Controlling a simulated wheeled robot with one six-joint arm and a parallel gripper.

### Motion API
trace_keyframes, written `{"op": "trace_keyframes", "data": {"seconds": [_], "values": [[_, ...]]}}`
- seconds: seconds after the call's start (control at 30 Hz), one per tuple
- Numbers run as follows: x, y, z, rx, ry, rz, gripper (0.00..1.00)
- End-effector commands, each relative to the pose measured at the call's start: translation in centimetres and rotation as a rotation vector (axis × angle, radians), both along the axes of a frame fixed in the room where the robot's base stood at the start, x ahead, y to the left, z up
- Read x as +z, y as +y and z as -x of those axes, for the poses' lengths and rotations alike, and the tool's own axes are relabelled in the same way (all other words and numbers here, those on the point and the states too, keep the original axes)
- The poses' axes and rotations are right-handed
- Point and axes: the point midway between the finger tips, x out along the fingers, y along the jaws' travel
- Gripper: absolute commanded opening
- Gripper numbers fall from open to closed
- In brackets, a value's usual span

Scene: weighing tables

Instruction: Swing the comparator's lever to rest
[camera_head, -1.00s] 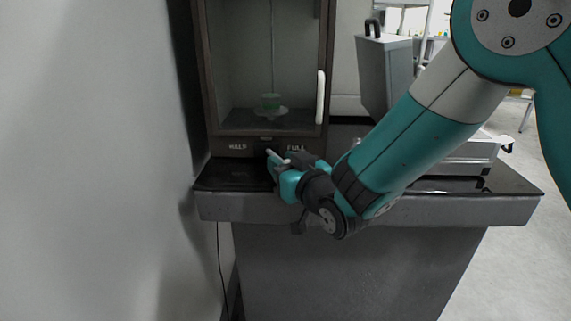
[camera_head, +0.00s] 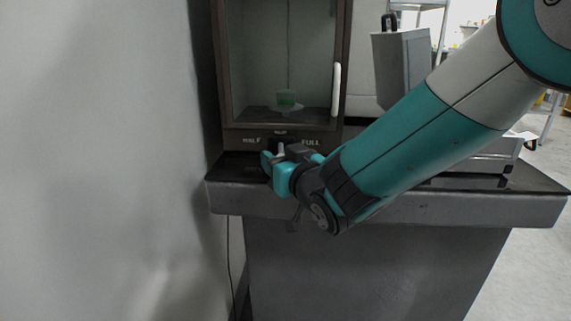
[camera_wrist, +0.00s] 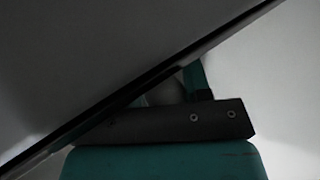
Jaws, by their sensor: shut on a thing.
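The small light-grey lever (camera_head: 281,149) shows between the labels, close to upright. My gripper (camera_head: 275,161) is at the lever, shut on it, and hides its lower part. In the wrist view my gripper (camera_wrist: 172,88) shows teal fingers above a dark palm; the lever is too dark to make out there.
The case's white door handle (camera_head: 336,92) is on its right side. The dark tabletop (camera_head: 240,170) is clear left of my gripper. A grey box (camera_head: 402,65) stands behind, and a light-grey instrument (camera_head: 490,160) is to the right. A wall (camera_head: 100,150) is close on the left.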

Motion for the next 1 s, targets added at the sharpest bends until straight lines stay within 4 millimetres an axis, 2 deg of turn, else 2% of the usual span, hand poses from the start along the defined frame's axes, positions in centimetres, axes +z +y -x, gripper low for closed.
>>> {"op": "trace_keyframes", "data": {"seconds": [0.03,0.87,0.9,0.93,1.0], "values": [[0.25,0.77,0.16,0.014,-0.005,-0.015,0.02],[0.31,1.17,0.17,0.013,-0.004,-0.012,0.05],[0.3,1.17,0.16,0.013,-0.004,-0.012,0.5],[0.29,1.17,0.17,0.014,-0.003,-0.013,0.57],[0.27,1.03,0.12,0.011,-0.003,-0.012,0.58]]}}
